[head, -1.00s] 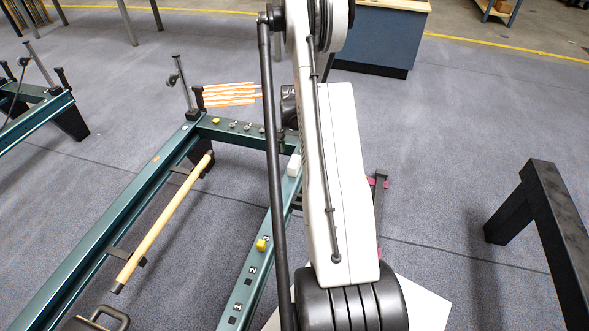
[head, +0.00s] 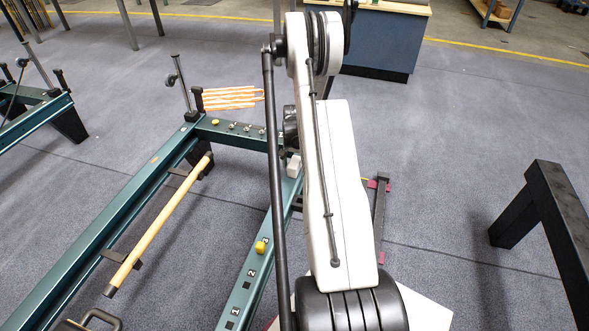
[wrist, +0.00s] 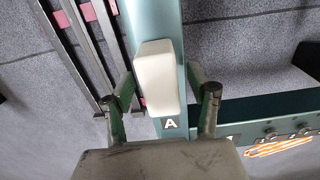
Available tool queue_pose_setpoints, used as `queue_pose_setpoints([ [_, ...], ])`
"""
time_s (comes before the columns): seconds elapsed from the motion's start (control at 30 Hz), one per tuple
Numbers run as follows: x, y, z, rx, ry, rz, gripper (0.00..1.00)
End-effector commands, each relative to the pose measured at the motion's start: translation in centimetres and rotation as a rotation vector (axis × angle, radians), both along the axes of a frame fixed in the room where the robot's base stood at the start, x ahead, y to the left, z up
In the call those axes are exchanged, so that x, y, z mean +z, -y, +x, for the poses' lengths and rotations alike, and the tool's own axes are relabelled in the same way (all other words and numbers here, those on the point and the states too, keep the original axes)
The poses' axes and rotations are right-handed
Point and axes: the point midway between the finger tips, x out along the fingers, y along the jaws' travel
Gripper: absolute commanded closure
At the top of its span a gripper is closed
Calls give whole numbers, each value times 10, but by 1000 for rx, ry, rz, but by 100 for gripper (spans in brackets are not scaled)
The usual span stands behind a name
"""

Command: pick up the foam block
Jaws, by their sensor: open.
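The foam block, a white rounded block (wrist: 154,76), lies on the green rail of the reformer frame, just beyond a white letter A label (wrist: 170,124). In the head view the block (head: 294,166) shows partly beside my arm. My gripper (wrist: 160,88) is open, with one finger on each side of the block in the wrist picture. I cannot tell how far above the block the fingertips are, and no contact is clear. In the head view my arm hides the gripper.
The reformer frame (head: 98,227) has a wooden bar (head: 160,225) at left, and a yellow knob (head: 261,247) on the near rail. Orange-and-white striped strips (head: 230,98) lie at its far end.

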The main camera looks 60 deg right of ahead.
Motion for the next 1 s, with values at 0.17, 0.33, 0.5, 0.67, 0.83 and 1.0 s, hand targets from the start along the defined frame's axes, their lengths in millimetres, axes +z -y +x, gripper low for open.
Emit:
queue_pose_setpoints([
  [0.17,1,0,0,0,0,0,59],
  [0.33,1,0,0,0,0,0,82],
  [0.5,1,0,0,0,0,0,83],
  [0.67,3,0,0,0,0,0,83],
  [0.83,14,0,0,0,0,0,83],
  [1.0,39,0,0,0,0,0,83],
])
